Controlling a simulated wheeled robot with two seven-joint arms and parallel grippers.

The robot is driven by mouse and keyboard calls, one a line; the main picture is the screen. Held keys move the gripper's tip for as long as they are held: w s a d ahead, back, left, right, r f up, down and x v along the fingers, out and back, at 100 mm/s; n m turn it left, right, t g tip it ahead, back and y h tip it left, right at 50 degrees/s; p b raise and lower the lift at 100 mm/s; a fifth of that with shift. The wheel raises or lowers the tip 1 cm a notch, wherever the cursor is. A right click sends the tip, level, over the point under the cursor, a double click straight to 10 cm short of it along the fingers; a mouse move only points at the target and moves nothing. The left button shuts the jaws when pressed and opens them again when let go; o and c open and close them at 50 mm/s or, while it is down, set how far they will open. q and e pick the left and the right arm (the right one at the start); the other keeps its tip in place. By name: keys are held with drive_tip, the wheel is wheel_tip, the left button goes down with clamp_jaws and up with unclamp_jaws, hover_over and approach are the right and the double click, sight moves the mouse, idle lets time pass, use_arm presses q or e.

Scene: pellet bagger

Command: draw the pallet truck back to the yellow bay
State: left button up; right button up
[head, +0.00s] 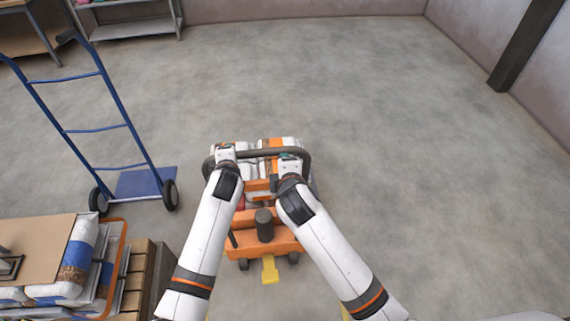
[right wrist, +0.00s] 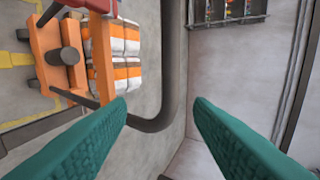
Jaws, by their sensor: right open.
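The orange pallet truck (head: 262,240) stands on the grey floor in front of me, with its dark looped handle (head: 307,158) towards the top of its body in the head view. White and orange bags (head: 283,143) lie on it. In the right wrist view my right gripper (right wrist: 160,105) is open, its green fingers either side of the dark handle bar (right wrist: 172,60) and apart from it as seen. In the head view my left gripper (head: 226,152) is at the handle's left side; its fingers are hidden. Yellow floor marking (right wrist: 15,60) shows beside the truck.
A blue hand truck (head: 97,128) stands at the left. A wooden pallet (head: 140,270) with bags and cardboard (head: 38,240) is at the lower left, close to my left arm. Shelving (head: 130,22) is at the back. The floor behind and to the right is clear.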

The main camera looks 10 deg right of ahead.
sight(281, 152)
drive_tip(key=x, duration=0.6)
drive_tip(key=r+x, duration=0.1)
drive_tip(key=x, duration=0.2)
drive_tip(key=shift+w, duration=0.55)
use_arm(q)
drive_tip(key=shift+c, duration=0.4)
drive_tip(key=c, duration=0.9)
clamp_jaws()
use_arm(e)
clamp_jaws()
